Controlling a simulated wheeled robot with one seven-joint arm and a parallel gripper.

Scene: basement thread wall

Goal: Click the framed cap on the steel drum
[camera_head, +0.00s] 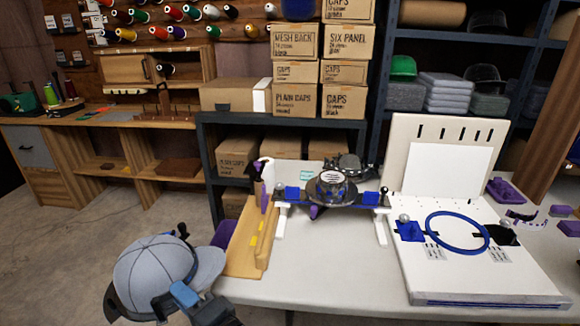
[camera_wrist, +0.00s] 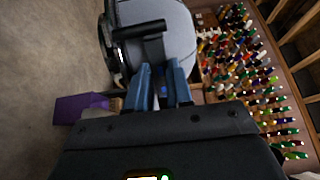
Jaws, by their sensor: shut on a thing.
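A grey cap (camera_head: 150,268) on a dark frame is at the lower left of the head view, held out beyond the left end of the white table. In the wrist view the cap (camera_wrist: 160,22) fills the top, with a dark frame bar across it. My gripper (camera_head: 182,292) has blue fingers shut on the frame, close against the cap; the fingers (camera_wrist: 160,75) also show in the wrist view. The exact grip point is partly hidden. A round steel-and-dark drum (camera_head: 331,187) sits on a stand with blue brackets on the table, to the right of the cap and apart from it.
A wooden block (camera_head: 246,240) stands at the white table's left edge, between cap and drum. A white board with a blue hoop (camera_head: 457,231) is on the right. Boxed shelves (camera_head: 295,103) stand behind. Bare floor (camera_head: 75,230) lies left.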

